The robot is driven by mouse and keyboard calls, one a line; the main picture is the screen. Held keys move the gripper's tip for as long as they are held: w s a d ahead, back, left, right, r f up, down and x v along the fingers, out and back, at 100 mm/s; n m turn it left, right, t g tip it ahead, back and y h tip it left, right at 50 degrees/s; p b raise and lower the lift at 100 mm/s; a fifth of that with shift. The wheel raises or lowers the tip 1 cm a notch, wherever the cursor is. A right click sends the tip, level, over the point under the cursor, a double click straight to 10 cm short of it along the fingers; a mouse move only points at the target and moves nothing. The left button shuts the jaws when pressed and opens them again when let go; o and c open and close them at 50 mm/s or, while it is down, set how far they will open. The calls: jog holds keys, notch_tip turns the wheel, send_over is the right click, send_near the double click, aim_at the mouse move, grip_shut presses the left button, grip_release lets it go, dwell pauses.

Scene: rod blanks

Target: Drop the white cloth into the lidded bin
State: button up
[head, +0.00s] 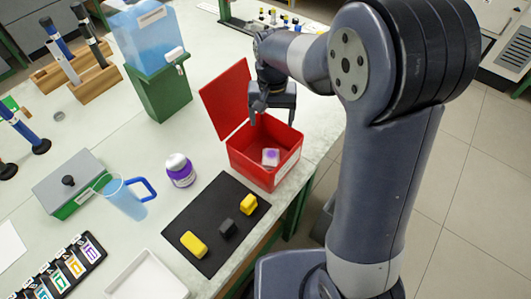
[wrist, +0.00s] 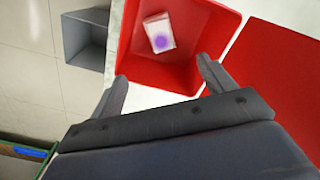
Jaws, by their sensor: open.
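The red lidded bin (head: 257,171) stands near the right edge of the bench with its lid (head: 225,97) swung open to the left. A folded white cloth (head: 270,157) with a purple patch lies inside the bin. In the wrist view the cloth (wrist: 160,33) rests inside the bin (wrist: 217,20), apart from my fingers. My gripper (head: 272,113) is above the back of the bin. In the wrist view my gripper (wrist: 162,80) has its two fingers spread wide with nothing between them.
A black mat (head: 207,222) with yellow and dark blocks lies in front of the bin. A blue water tank (head: 148,38) on a green stand is behind. A grey open box (wrist: 86,38) sits below the bench edge.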

notch_tip(320, 180, up, 4)
dwell(0.4)
notch_tip(320, 180, down, 11)
jog(key=p, duration=0.1)
jog(key=shift+r+p, duration=1.7)
jog(key=shift+r, duration=0.8)
